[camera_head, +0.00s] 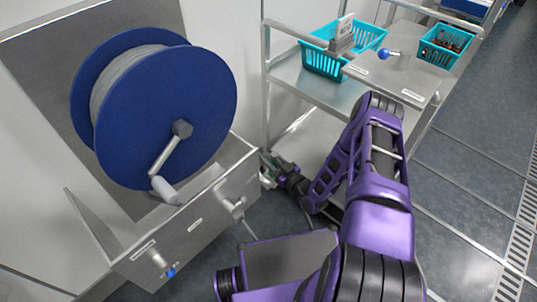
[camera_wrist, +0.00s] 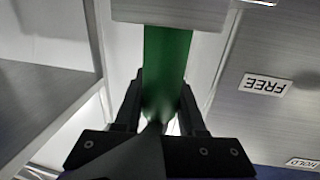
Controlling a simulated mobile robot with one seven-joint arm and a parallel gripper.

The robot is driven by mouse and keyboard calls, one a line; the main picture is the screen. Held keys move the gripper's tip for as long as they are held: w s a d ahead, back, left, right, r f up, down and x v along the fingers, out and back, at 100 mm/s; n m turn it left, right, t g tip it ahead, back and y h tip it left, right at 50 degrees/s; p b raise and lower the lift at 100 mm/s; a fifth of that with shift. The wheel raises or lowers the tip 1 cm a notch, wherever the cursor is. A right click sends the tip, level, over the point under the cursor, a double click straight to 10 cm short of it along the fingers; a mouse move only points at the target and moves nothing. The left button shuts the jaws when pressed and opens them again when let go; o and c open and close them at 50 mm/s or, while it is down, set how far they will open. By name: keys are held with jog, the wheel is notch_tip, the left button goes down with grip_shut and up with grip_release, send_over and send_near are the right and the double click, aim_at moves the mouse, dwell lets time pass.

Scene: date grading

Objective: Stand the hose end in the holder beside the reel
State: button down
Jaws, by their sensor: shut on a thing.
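The reel (camera_head: 190,105) is a large blue drum wound with pale hose (camera_head: 125,75), with a crank on its near face. My gripper (camera_head: 270,168) is low at the right end of the metal trough under the reel. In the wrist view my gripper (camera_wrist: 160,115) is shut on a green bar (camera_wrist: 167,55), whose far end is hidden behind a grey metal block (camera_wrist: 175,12). I cannot tell whether the bar is the hose end. A short metal cylinder (camera_head: 233,205) is on the trough's front; I cannot tell whether it is the holder.
The metal trough (camera_head: 205,215) carries a blue-tipped fitting (camera_head: 168,270). In the wrist view a label reads FREE (camera_wrist: 265,84) and another HOLD (camera_wrist: 303,163). A metal trolley (camera_head: 310,85) with turquoise baskets (camera_head: 325,62) stands close right of my gripper. Floor (camera_head: 460,170) is clear farther right.

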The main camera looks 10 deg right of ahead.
jog(key=shift+f, duration=0.6)
jog(key=shift+c, duration=2.1)
grip_release()
jog(key=shift+f, duration=0.1)
jog(key=shift+s, duration=0.1)
